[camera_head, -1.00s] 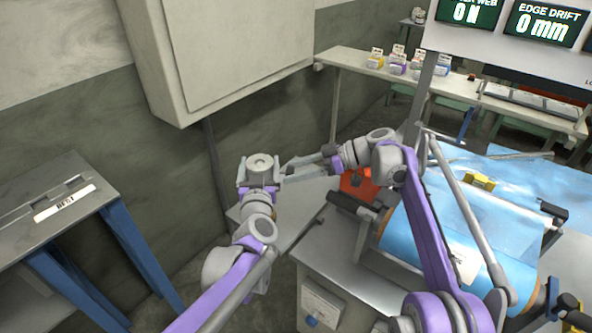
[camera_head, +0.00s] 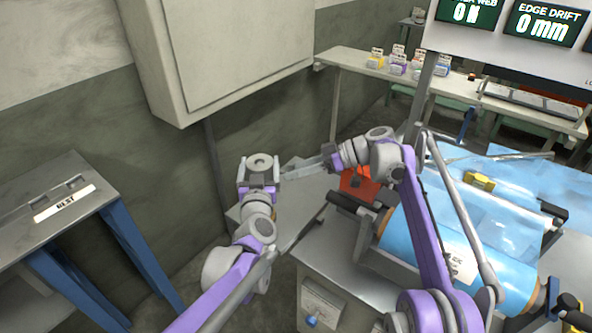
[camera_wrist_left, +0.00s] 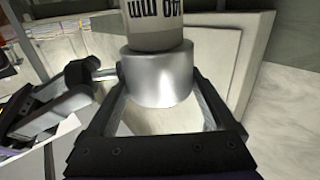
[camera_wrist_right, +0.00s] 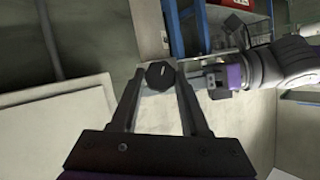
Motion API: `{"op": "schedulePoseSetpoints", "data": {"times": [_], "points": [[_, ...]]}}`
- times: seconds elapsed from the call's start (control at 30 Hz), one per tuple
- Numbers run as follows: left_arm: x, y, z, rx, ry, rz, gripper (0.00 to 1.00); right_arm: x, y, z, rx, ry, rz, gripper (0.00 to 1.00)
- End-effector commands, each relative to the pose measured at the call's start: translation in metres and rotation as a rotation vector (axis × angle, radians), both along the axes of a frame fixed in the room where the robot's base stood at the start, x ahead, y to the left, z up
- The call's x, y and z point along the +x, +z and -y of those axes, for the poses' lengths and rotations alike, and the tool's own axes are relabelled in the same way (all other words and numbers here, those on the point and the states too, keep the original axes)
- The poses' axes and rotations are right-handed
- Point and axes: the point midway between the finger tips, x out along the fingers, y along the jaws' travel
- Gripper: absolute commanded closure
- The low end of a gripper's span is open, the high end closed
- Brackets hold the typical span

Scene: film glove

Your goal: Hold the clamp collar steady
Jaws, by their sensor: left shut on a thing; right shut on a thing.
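The clamp collar (camera_wrist_left: 160,78) is a smooth silver ring in the left wrist view, around a pale cylinder (camera_wrist_left: 152,28) lettered "40 mm". My left gripper (camera_wrist_left: 165,100) is shut on the collar, one finger on each side. In the head view my left gripper (camera_head: 260,178) holds the round grey piece (camera_head: 261,162) upright. My right gripper (camera_head: 290,170) reaches in from the right to its side. In the right wrist view my right gripper (camera_wrist_right: 158,92) is shut on a dark hexagonal-ended piece (camera_wrist_right: 159,75). A short silver stub (camera_wrist_left: 105,73) joins the collar's side; its exact contact is unclear.
A machine with blue film (camera_head: 495,230) stands at the right, with an orange-red part (camera_head: 357,186) at its near end. A steel-topped bench (camera_head: 60,205) is at the left. A large pale cabinet (camera_head: 225,50) hangs on the wall behind.

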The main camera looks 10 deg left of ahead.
Motion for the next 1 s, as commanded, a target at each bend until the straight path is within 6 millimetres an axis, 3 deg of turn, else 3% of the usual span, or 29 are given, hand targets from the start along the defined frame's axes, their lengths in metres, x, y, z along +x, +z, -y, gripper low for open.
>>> {"op": "schedulePoseSetpoints", "data": {"times": [0.3, 0.77, 0.8, 0.93, 1.0], "points": [[-0.0001, 0.0000, 0.0001, 0.001, 0.000, 0.000, 1.00, 0.0034, -0.0006, 0.0000, -0.001, -0.001, -0.251, 1.00], [-0.0002, -0.0001, 0.0000, 0.001, 0.000, 0.000, 1.00, 0.0022, -0.0004, 0.0003, -0.001, -0.002, -0.295, 1.00], [-0.0002, -0.0001, 0.0000, 0.001, 0.000, 0.000, 1.00, 0.0022, -0.0004, 0.0003, -0.001, -0.002, -0.295, 0.51], [-0.0002, -0.0002, 0.0000, 0.001, 0.000, 0.000, 1.00, 0.0022, -0.0005, 0.0003, -0.002, -0.001, -0.294, 0.28], [-0.0002, -0.0002, 0.0000, 0.000, 0.000, 0.000, 1.00, 0.0021, -0.0006, 0.0002, -0.002, -0.001, -0.294, 0.24]]}}
